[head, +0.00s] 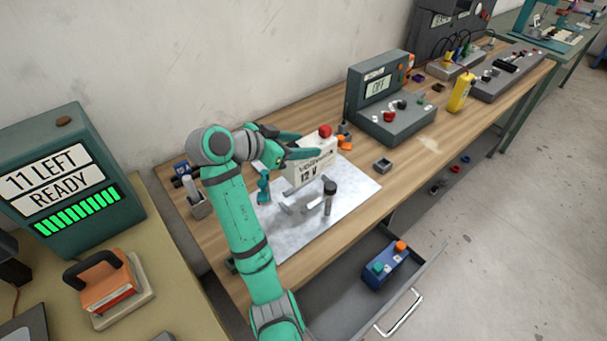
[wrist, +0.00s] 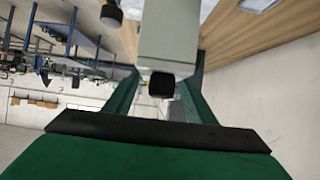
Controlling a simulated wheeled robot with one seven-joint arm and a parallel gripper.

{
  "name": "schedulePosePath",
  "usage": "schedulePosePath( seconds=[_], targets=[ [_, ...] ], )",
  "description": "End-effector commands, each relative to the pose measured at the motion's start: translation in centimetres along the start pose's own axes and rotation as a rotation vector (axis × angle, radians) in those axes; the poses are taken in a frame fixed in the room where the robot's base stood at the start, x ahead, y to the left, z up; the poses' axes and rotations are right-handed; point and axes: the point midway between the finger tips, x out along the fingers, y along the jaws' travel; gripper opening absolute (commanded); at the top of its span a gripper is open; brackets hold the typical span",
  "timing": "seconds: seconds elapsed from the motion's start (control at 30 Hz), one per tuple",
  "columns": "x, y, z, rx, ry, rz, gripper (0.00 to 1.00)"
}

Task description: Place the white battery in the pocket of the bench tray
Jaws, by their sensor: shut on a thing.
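My gripper (head: 300,150) is shut on the white battery (head: 312,172), which is marked 12 V and has a red terminal on top. The battery is roughly upright over the back part of the grey metal bench tray (head: 355,190). I cannot tell whether its base touches the tray. In the wrist view the battery (wrist: 170,38) and its black terminal sit between the two green fingers of my gripper (wrist: 158,95). Low metal rails and a black-knobbed post (head: 330,187) stand on the tray in front of the battery. The pocket's floor is not clearly visible.
An open drawer (head: 345,305) below the bench holds a blue battery (head: 385,268). A grey tester (head: 392,110) reading OFF stands to the right, and a small grey box (head: 382,165) lies near the tray. A green display unit (head: 62,185) stands at left.

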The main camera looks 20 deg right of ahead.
Motion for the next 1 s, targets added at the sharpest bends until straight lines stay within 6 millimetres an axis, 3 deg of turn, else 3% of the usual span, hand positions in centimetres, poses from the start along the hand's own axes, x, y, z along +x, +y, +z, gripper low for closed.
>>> schedulePosePath(
  seconds=[0.33, 0.67, 1.0],
  targets=[
    [2.0, -0.1, 3.7, 0.001, 0.007, -0.004, 0.00],
    [2.5, -0.3, 5.1, 0.001, 0.007, -0.008, 0.00],
    [4.0, -0.2, 7.8, 0.000, 0.007, -0.006, 0.00]
  ],
)
